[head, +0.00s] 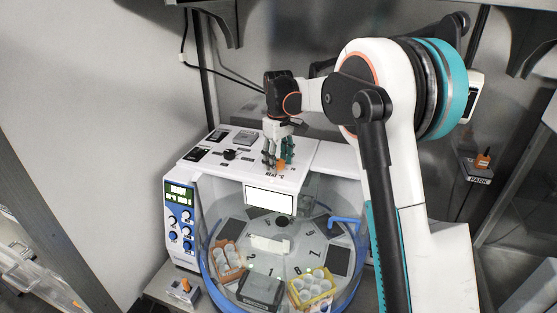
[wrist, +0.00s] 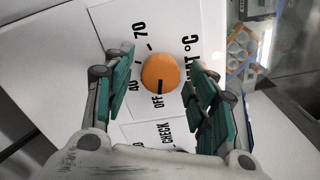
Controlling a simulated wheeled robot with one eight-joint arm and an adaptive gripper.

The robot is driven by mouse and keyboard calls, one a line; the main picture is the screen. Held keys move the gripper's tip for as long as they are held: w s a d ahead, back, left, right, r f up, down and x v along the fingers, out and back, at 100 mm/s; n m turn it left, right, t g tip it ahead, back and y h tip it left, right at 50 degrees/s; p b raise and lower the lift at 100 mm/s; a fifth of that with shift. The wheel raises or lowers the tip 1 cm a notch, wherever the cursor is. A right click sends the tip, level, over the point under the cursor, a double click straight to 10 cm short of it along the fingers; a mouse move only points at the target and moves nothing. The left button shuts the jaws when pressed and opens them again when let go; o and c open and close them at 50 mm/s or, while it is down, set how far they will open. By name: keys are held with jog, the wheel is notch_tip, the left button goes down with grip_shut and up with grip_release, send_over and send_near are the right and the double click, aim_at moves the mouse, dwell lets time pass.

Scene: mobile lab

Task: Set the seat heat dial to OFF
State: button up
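The seat heat dial is a round orange knob (wrist: 160,72) on a white label plate, marked OFF, 40, 70 and a partly hidden "°C" word. Its black pointer line points down in the wrist view, at the OFF mark. In the head view the knob (head: 281,164) shows small beside my fingertips, above the "HEAT °C" print. My gripper (wrist: 162,88) is open, with one green-padded finger on each side of the knob and a gap to both. In the head view my gripper (head: 273,161) points down over the machine's top.
The white machine's top also carries a black knob (head: 230,155) and dark panels left of my gripper. A clear round bowl (head: 353,262) with a carousel, an orange rack (head: 227,262) and a yellow rack (head: 312,288) is in front. A small PARK box (head: 477,170) stands at right.

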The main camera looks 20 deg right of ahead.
aim_at(279, 162)
notch_tip(279, 162, up, 12)
dwell(0.7)
jog(key=shift+s, duration=0.15)
